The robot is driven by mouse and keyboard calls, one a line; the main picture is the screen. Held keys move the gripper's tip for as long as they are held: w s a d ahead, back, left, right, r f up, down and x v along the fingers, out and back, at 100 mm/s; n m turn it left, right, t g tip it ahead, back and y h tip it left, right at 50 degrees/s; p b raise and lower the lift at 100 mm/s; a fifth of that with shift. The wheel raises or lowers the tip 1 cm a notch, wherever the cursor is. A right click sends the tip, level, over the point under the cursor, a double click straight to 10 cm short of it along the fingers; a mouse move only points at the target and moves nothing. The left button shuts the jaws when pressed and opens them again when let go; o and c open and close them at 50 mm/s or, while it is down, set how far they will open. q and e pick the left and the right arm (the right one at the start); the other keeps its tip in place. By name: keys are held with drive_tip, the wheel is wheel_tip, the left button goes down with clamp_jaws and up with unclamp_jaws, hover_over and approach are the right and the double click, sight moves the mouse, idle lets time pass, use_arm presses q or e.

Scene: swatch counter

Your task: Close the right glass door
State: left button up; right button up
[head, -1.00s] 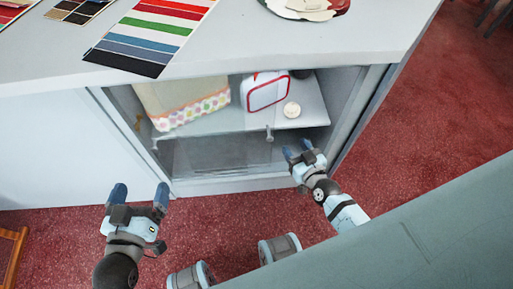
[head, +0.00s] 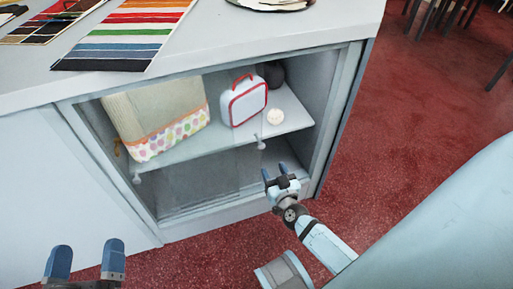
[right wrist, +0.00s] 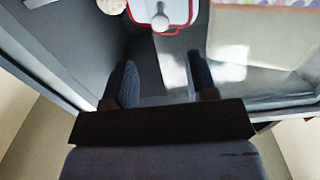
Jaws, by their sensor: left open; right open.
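The right glass door is a clear pane with a small pale knob (head: 261,144) near the middle of the cabinet front. The pane's outline is hard to make out; the front to the right of the knob looks uncovered. A second knob (head: 137,178) shows at the left. My right gripper (head: 274,171) is open and empty, low at the cabinet front, just below and right of the middle knob. In the right wrist view the knob (right wrist: 160,20) shows beyond the gap between the open fingers (right wrist: 163,82). My left gripper (head: 86,258) is open and empty at the bottom left, away from the cabinet.
The shelf (head: 185,152) holds a cream box with a dotted band (head: 160,115), a red-edged white case (head: 245,102), a small round pale item (head: 275,117) and a dark ball (head: 272,73). Colour swatches (head: 125,35) lie on the countertop (head: 215,50). Red carpet (head: 420,110) is free at the right.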

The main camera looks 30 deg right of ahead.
sight(263, 147)
drive_tip(key=b+x, duration=0.1)
drive_tip(key=x, duration=0.4)
drive_tip(key=shift+w, duration=0.15)
use_arm(q)
drive_tip(key=f+b, duration=0.1)
drive_tip(key=f+g+b, duration=0.1)
drive_tip(key=shift+d+f+h, duration=0.3)
drive_tip(key=shift+d, duration=0.1)
use_arm(e)
drive_tip(key=x, duration=0.8)
drive_tip(key=shift+r, duration=0.1)
clamp_jaws()
